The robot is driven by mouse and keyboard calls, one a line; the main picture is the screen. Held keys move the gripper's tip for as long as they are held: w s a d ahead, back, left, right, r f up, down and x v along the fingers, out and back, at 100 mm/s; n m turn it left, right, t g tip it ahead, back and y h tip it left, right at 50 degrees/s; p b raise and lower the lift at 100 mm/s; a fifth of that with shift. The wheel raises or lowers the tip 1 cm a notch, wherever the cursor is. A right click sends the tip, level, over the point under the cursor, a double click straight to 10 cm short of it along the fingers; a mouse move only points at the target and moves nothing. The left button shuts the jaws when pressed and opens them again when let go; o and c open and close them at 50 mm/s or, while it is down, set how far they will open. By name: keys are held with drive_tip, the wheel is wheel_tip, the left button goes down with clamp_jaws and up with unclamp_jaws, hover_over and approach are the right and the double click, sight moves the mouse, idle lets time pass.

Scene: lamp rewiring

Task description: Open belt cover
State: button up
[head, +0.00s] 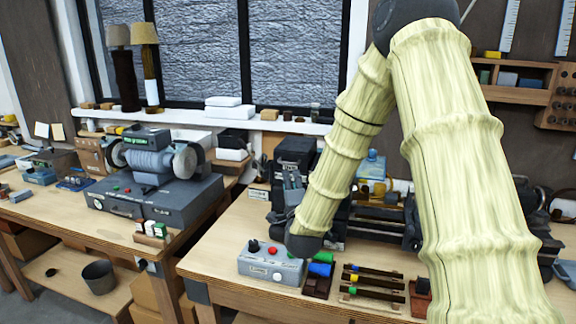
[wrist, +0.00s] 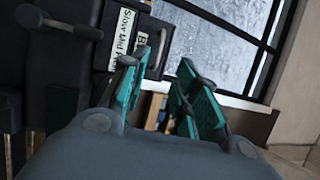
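The black machine housing with the belt cover (head: 294,150) stands at the back of the right bench, partly behind my arm. In the wrist view the dark housing (wrist: 85,70) fills the left side, with a white label reading "Slow Med" and another label partly cut off by a finger. A dark handle-like bar (wrist: 60,24) shows at the top left. The cover looks closed, but its edges are hard to make out. My gripper (wrist: 160,80) has its teal-padded fingers apart, with nothing seen between them.
A grey control box (head: 270,264) with red and black knobs sits at the bench's front. Tools in a rack (head: 372,288) lie to its right. A bench grinder (head: 150,160) stands on the left bench. The window ledge (head: 270,124) runs behind.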

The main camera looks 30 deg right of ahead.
sight(288, 163)
drive_tip(key=p+x, duration=0.3)
drive_tip(key=x, duration=0.5)
drive_tip(key=shift+w+d+r+p, duration=0.1)
drive_tip(key=shift+w+r+p, duration=0.05)
drive_tip(key=shift+w+p, duration=0.25)
drive_tip(key=shift+w+d, duration=0.3)
drive_tip(key=shift+w, duration=0.25)
clamp_jaws()
